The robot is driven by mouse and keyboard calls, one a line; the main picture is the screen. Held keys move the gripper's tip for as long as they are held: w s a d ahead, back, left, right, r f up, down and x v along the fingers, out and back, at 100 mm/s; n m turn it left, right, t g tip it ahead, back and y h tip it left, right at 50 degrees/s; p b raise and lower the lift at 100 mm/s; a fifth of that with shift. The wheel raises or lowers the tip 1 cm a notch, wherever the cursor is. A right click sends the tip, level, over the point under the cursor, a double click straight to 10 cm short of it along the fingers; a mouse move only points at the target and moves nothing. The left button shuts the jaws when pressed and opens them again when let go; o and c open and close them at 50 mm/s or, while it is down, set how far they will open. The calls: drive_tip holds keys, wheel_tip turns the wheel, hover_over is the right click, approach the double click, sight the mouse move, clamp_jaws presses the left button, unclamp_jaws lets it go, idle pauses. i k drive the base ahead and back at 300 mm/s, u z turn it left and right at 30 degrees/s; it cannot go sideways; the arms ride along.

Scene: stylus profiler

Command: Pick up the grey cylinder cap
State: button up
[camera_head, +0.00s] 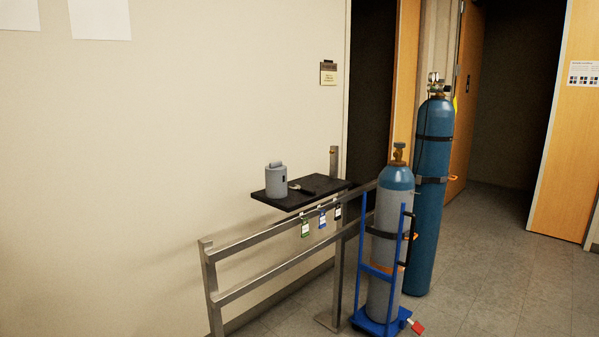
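The grey cylinder cap (276,181) stands upright near the left end of a small black shelf (299,203). It is a short grey cylinder with a narrower raised part on top. A small tool, seemingly a wrench (297,187), lies just to its right, close to it or touching it. My gripper is not in view.
A metal rail (262,238) runs in front of the shelf, with several coloured tags hanging below. A grey-blue gas cylinder (386,240) stands on a blue cart (379,322) at right. A taller blue cylinder (432,205) stands behind. A wall backs the shelf.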

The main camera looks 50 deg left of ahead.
sight(275, 173)
drive_tip(key=u, duration=0.4)
drive_tip(key=i, duration=1.15)
drive_tip(key=u, duration=0.9)
